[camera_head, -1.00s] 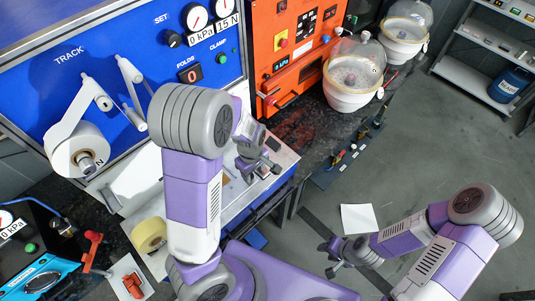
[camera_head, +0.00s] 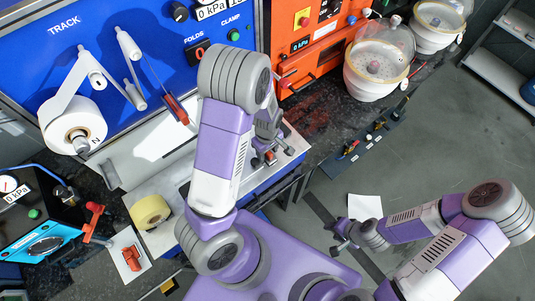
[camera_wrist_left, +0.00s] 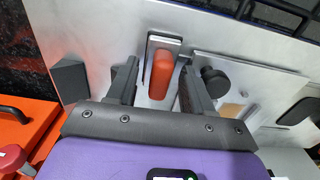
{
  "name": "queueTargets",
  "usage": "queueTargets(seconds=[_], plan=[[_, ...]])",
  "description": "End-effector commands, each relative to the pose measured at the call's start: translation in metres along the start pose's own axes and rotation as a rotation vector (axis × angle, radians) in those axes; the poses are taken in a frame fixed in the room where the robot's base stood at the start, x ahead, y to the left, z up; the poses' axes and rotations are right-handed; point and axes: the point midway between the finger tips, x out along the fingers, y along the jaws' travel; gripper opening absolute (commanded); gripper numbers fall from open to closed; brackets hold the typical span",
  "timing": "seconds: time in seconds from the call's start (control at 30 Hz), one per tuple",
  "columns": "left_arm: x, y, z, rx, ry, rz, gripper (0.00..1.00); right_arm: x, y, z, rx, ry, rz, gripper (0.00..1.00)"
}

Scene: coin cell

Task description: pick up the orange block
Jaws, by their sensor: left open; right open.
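An orange block (camera_wrist_left: 162,75) with rounded edges lies in a metal holder (camera_wrist_left: 150,45) on a pale plate in the left wrist view. My left gripper (camera_wrist_left: 157,78) is open, with one finger on either side of the block in the picture. I see no contact between fingers and block. In the head view my left gripper (camera_head: 268,153) is over the bench's right end, and my own arm hides part of that area. My right gripper (camera_head: 341,238) is out over the floor, away from the bench, small in view.
A dark round knob (camera_wrist_left: 214,82) stands right of the block. A dark wedge-shaped piece (camera_wrist_left: 69,80) is at left. A yellow tape roll (camera_head: 150,211) and a red clamp-like piece (camera_head: 132,257) lie on the bench's left. Glass-domed pots (camera_head: 378,62) stand at the back right.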

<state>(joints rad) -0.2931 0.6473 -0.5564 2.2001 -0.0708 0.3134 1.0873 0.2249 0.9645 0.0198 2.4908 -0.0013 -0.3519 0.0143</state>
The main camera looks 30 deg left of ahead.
Motion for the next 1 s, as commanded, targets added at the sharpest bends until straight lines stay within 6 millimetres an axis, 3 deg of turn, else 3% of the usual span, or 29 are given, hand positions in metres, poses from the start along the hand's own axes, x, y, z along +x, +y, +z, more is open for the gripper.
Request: queueTargets(seconds=[0.17, 0.4, 0.5, 0.77, 0.87, 1.0], plan=[[-0.001, 0.0, 0.0, 0.0, 0.0, 0.0, 0.48, 0.0, 0.0, 0.0, 0.0, 0.0, 0.0, 0.41], [-0.001, 0.0, 0.0, 0.0, 0.0, 0.0, 0.11, 0.0, 0.0, 0.0, 0.0, 0.0, 0.0, 0.41], [-0.001, 0.0, 0.0, 0.0, 0.0, 0.0, 0.0, 0.0, 0.0, 0.0, 0.0, 0.0, 0.0, 0.41], [-0.002, 0.0, 0.0, 0.001, 0.0, 0.001, 0.0, -0.001, 0.0, 0.0, 0.0, 0.0, 0.0, 0.41], [-0.011, 0.001, 0.0, 0.001, 0.001, 0.002, 0.0, -0.002, -0.001, 0.0, 0.0, 0.0, 0.0, 0.41], [-0.038, 0.002, 0.0, 0.003, 0.001, 0.006, 0.0, -0.006, -0.003, 0.0, 0.0, 0.0, 0.0, 0.41]])
